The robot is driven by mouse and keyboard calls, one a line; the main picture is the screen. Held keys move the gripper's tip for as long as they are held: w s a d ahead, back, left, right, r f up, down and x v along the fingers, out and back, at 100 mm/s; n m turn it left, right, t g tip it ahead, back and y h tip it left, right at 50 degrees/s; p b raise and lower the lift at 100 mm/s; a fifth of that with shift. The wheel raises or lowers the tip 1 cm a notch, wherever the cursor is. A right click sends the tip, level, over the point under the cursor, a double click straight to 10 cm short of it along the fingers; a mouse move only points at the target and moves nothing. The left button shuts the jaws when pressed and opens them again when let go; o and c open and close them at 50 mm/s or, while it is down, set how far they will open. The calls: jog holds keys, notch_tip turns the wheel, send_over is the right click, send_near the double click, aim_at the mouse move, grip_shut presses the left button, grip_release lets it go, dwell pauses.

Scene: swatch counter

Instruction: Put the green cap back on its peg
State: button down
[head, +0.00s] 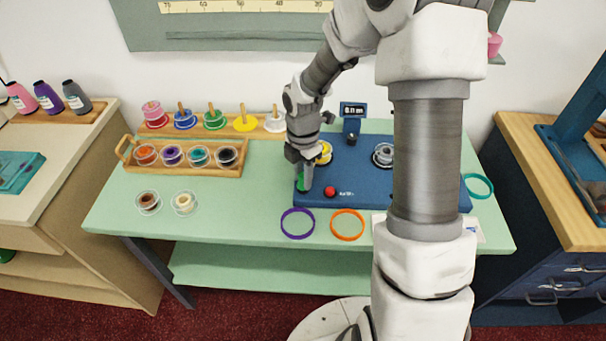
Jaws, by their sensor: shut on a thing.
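My gripper (304,178) points down over the left end of a blue board. It is shut on a small green thing (301,186), which looks like the green cap; the fingers hide much of it. I cannot tell whether it touches the board. At the back left, a wooden peg rack (199,131) holds upright pegs with coloured pieces. A green piece (213,121) sits around the middle peg (211,106), well left of my gripper.
A wooden tray (190,170) of spool-like pots stands before the rack. Two more pots (148,202) sit in front. The blue board (360,190) carries a red button (330,191) and a display (353,110). Purple (297,223) and orange rings (347,225) lie near the front edge.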

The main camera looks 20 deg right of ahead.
jog(key=shift+f, duration=0.3)
jog(key=c, duration=0.6)
grip_release()
jog(key=shift+o, duration=0.2)
notch_tip(320, 180, up, 7)
jog(key=p, duration=0.6)
jog(key=shift+r+p, duration=0.1)
jog(key=shift+p, duration=0.2)
